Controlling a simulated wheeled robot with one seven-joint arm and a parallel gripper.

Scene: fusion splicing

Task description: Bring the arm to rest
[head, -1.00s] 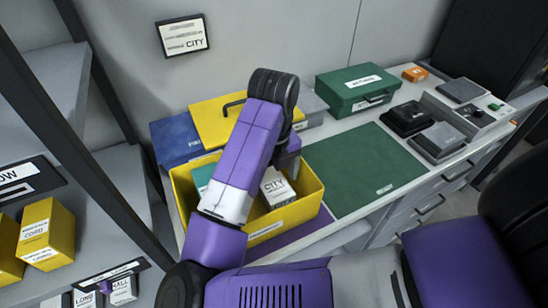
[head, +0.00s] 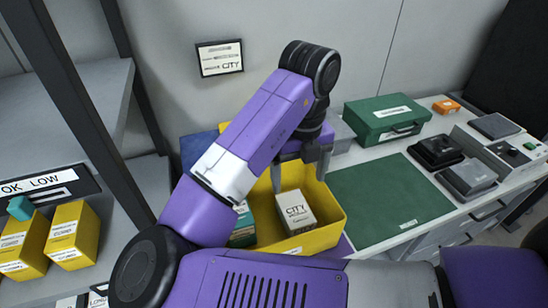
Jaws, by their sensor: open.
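My arm reaches up from the bottom of the head view and bends down at its black wrist. My gripper (head: 301,184) hangs over the yellow bin (head: 322,232), with its two grey fingers apart and nothing between them. A white box labelled CITY (head: 296,212) lies in the bin, below the fingers and apart from them as far as I can tell. A teal box (head: 243,226) is also in the bin, partly hidden by my arm.
A green mat (head: 390,200) lies clear on the bench. A green case (head: 388,118), an orange box (head: 446,106) and black and grey devices (head: 468,178) stand behind and right. A shelf with yellow boxes (head: 72,235) and its dark post (head: 95,110) are at left.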

